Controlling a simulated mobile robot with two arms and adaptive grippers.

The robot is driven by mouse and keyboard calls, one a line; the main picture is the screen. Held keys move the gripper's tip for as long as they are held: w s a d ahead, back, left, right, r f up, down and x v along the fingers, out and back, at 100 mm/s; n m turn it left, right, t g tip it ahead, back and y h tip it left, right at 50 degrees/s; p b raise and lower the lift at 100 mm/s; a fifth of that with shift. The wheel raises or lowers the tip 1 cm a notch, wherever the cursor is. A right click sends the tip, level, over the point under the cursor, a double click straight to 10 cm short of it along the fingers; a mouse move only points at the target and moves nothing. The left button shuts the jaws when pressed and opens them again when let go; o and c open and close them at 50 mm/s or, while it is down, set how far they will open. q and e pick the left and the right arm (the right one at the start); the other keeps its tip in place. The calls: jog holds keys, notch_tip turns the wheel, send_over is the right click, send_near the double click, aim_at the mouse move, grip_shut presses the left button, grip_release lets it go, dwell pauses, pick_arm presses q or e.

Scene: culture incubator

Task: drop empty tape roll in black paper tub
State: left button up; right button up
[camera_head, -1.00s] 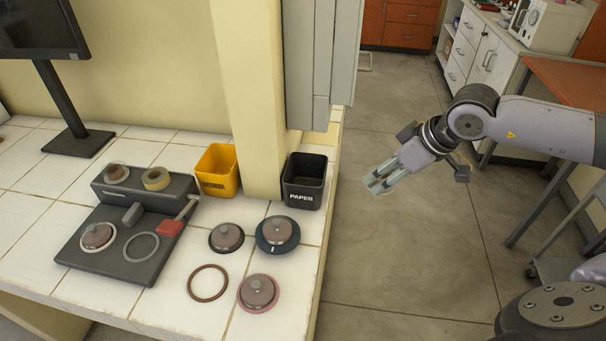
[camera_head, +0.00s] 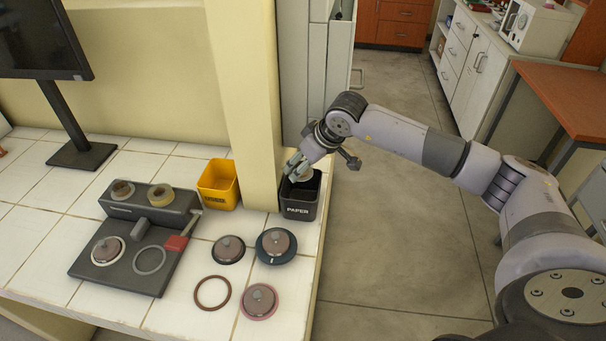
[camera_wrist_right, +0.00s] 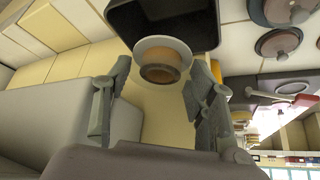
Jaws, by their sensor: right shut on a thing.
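The black paper tub (camera_head: 299,212), marked PAPER, stands on the tiled counter beside the wall pillar. My right gripper (camera_head: 297,168) is at the tub's mouth, pointing down. It is shut on the empty tape roll (camera_head: 304,176), a pale ring with a brown core. In the right wrist view the roll (camera_wrist_right: 164,58) sits between the two fingertips of my right gripper (camera_wrist_right: 160,74), with the dark tub (camera_wrist_right: 190,18) behind it. How far the roll is below the tub's rim is hard to tell. My left gripper is out of view.
A yellow tub (camera_head: 218,187) stands left of the pillar. Several weighted discs and a brown ring (camera_head: 212,293) lie in front. A grey cabinet (camera_head: 311,80) rises behind the tub; the counter edge is close on its right.

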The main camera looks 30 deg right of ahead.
aim_at(304, 180)
jog(key=shift+s+d+f, duration=0.15)
jog(key=shift+s+f, duration=0.05)
jog(key=shift+f, duration=0.8)
notch_tip(304, 180, down, 3)
jog(key=shift+s+f+p, duration=0.1)
jog(key=shift+f+p, duration=0.1)
jog(key=shift+p, duration=0.85)
jog(key=shift+w+f+p, duration=0.15)
jog(key=shift+w+p, duration=0.1)
jog(key=shift+p, duration=0.1)
jog(key=shift+f, duration=0.2)
jog(key=shift+f+b, duration=0.65)
jog(key=shift+b, duration=0.35)
